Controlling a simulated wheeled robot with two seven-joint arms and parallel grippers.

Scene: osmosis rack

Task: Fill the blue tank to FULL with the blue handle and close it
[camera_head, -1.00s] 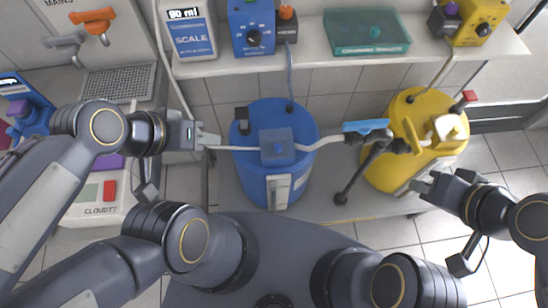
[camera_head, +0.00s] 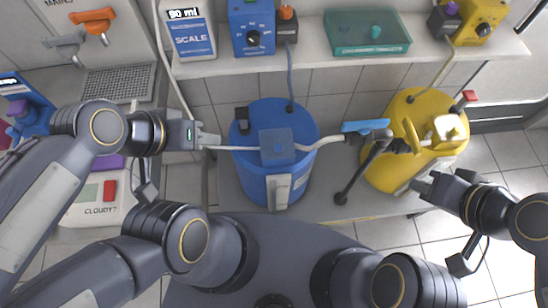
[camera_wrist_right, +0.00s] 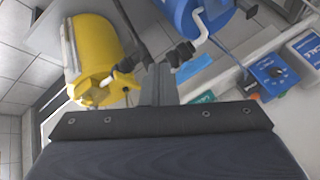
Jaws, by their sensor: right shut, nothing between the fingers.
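The blue tank (camera_head: 260,180) stands in the middle of the head view, with a translucent blue box (camera_head: 277,145) on its lid and a pale gauge strip on its front. The light-blue handle (camera_head: 365,126) lies across the pipe between the blue and yellow tanks. It also shows in the right wrist view (camera_wrist_right: 193,68). My left gripper (camera_head: 208,138) is left of the blue tank, by the pale pipe's left end; whether it touches the pipe is unclear. My right gripper (camera_head: 428,185) is shut and empty, below the yellow tank and apart from the handle.
The yellow tank (camera_head: 385,175) with a red-tipped lever stands to the right. A dark lever (camera_head: 360,175) slants down between the tanks. An orange MAINS handle (camera_head: 92,18) is upper left.

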